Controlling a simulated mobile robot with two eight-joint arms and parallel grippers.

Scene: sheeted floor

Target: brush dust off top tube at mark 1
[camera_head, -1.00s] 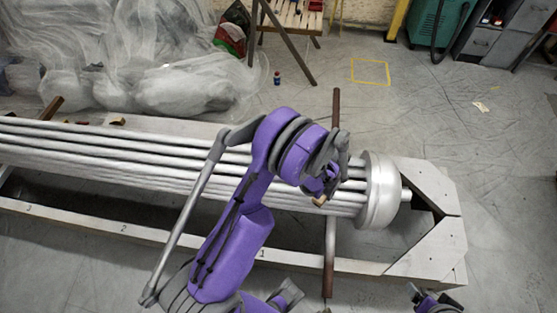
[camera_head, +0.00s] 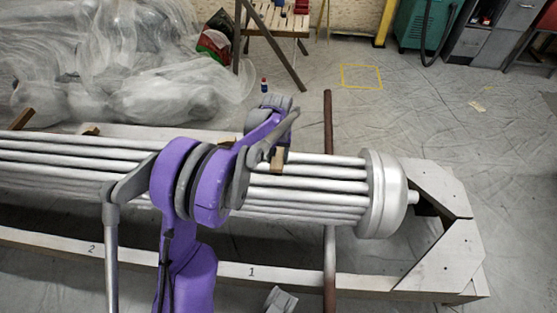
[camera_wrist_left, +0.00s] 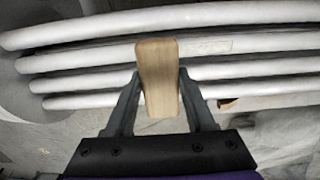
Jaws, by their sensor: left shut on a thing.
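My left gripper (camera_head: 277,149) is shut on the wooden handle of a brush (camera_head: 278,160), just over the upper edge of the tube bundle. In the left wrist view the pale wooden block (camera_wrist_left: 158,75) sits between the two grey fingers (camera_wrist_left: 160,100); its bristles are hidden. The top tube (camera_head: 320,158) is silvery and runs along the far side of the bundle, partly covered by my arm. I cannot tell whether the brush touches it. A faint outlined patch (camera_wrist_left: 208,47) shows on one tube. Mark 1 (camera_head: 251,272) is on the front beam.
The bundle ends in a round metal flange (camera_head: 383,195) inside a pale frame (camera_head: 445,255). A brown rod (camera_head: 329,250) crosses at the bundle. Plastic-wrapped material (camera_head: 130,75) lies behind left. Open floor (camera_head: 420,115) is at the back right.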

